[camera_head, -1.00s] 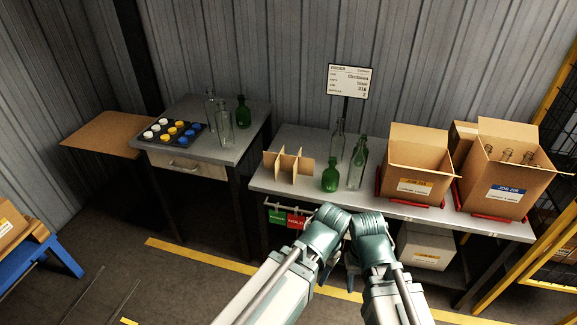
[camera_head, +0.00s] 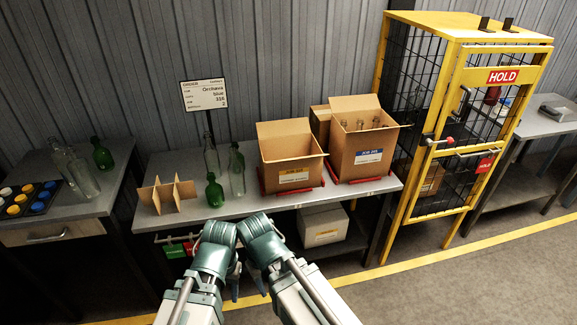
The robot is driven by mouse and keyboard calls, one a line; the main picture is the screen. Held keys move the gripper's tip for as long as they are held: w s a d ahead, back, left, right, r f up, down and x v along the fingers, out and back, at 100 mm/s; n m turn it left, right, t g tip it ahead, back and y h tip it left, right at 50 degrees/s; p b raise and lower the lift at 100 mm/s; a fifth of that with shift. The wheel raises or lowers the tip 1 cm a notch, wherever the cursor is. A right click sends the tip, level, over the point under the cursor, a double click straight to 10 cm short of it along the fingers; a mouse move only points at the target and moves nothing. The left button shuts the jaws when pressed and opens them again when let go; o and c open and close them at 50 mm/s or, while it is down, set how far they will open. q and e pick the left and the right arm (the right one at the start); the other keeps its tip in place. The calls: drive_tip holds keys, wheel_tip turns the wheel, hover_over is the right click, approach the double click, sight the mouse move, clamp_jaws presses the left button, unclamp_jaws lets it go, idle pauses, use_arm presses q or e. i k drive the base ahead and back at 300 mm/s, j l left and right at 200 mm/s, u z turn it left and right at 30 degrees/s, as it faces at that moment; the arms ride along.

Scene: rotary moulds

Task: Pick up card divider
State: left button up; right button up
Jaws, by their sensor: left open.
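The card divider (camera_head: 168,196) is a tan cardboard piece of crossed, slotted panels. It stands upright at the left end of the middle bench (camera_head: 230,205), left of a small green bottle (camera_head: 214,192). My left gripper (camera_head: 234,284) shows as a small dark part below its teal wrist, in front of the bench and to the lower right of the divider. It is open and apart from the divider. My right gripper (camera_head: 259,281) is mostly hidden by its own arm, so its jaws cannot be made out.
Clear and green bottles stand close right of the divider. Two open cartons (camera_head: 291,165) (camera_head: 365,150) fill the bench's right side. An order sign (camera_head: 203,95) rises behind. A yellow cage (camera_head: 430,130) stands right. A left table (camera_head: 85,205) holds bottles and a cap tray (camera_head: 28,200).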

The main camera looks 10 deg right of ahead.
sight(156, 195)
drive_tip(key=i+j, duration=0.15)
drive_tip(key=i, duration=0.35)
drive_tip(key=i+j, duration=0.2)
drive_tip(key=i, duration=0.25)
drive_tip(key=i+j, duration=0.15)
drive_tip(key=i, duration=0.35)
drive_tip(key=j+u, duration=0.05)
